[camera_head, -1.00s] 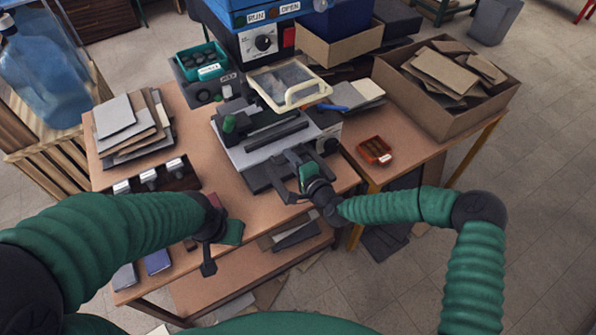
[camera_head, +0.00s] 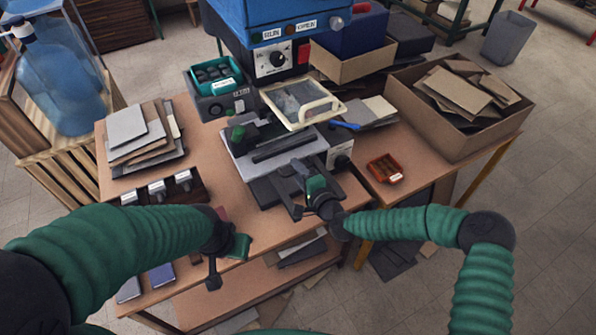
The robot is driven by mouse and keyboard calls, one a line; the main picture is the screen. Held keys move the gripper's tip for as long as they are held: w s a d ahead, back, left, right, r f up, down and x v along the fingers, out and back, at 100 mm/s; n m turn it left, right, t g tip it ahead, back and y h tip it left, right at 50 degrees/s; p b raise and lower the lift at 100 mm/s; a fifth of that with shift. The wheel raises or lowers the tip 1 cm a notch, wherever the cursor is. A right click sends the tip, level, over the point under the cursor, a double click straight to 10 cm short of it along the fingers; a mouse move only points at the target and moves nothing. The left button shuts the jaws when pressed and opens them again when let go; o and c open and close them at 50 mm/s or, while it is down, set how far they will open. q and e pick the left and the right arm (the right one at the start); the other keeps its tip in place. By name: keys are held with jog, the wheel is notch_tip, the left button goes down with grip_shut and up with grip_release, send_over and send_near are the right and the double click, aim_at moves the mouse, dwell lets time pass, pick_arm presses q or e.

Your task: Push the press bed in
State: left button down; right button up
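The press (camera_head: 268,137) is a grey block with a green knob on the table's middle. Its dark flat bed (camera_head: 263,190) sticks out at the front, towards me. My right gripper (camera_head: 287,191) is at the bed's front right part, its dark fingers spread and pointing left. They look open, with nothing seen between them; they overlap the bed, but I cannot tell whether they touch it. My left gripper (camera_head: 225,262) hangs at the table's front edge, left of the bed and apart from it. Its finger gap is unclear.
A lidded cream frame (camera_head: 300,103) stands behind the press, below a blue machine (camera_head: 270,40) with a dial. A small orange tray (camera_head: 384,168) and a cardboard box (camera_head: 450,125) are on the right. Stacked sheets (camera_head: 140,135) lie on the left. Bare tabletop lies left of the press.

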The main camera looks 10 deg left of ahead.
jog(key=v, duration=1.7)
